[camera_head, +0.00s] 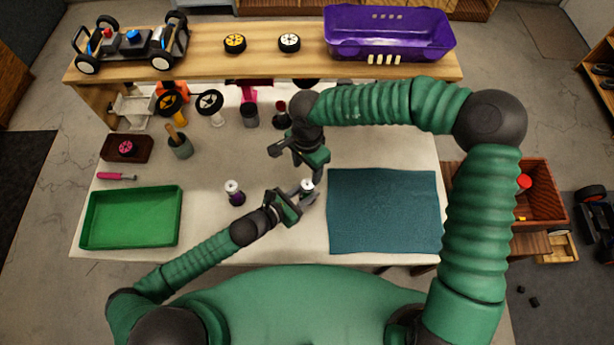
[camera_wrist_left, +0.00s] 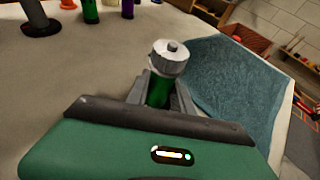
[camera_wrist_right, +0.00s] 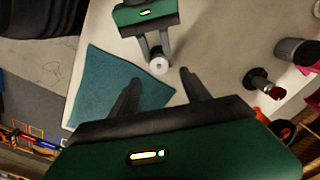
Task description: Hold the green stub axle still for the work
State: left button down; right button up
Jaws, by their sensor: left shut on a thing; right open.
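The green stub axle (camera_wrist_left: 158,93) stands upright between the fingers of my left gripper (camera_head: 300,196). It has a pale grey round cap (camera_wrist_left: 170,58) with a small stud on top. My left gripper is shut on its green body. The cap also shows in the right wrist view (camera_wrist_right: 158,66), between the left gripper's fingertips. My right gripper (camera_head: 297,164) is open and empty, just behind and above the stub axle, with its fingers pointing towards it. In the right wrist view its spread fingers (camera_wrist_right: 160,84) lie either side of the line to the cap, apart from it.
A purple piece with a pale cap (camera_head: 235,193) stands left of my left gripper. A teal mat (camera_head: 385,210) lies to the right, a green tray (camera_head: 130,218) to the left. A grey cup (camera_head: 180,147) and wheels stand behind. A shelf holds a car and purple crate (camera_head: 390,42).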

notch_tip(320, 180, up, 4)
jog(key=shift+r, duration=0.15)
pick_arm(q)
jog(key=c, duration=1)
grip_release()
jog(key=shift+c, duration=0.2)
jog(key=v, duration=1.2)
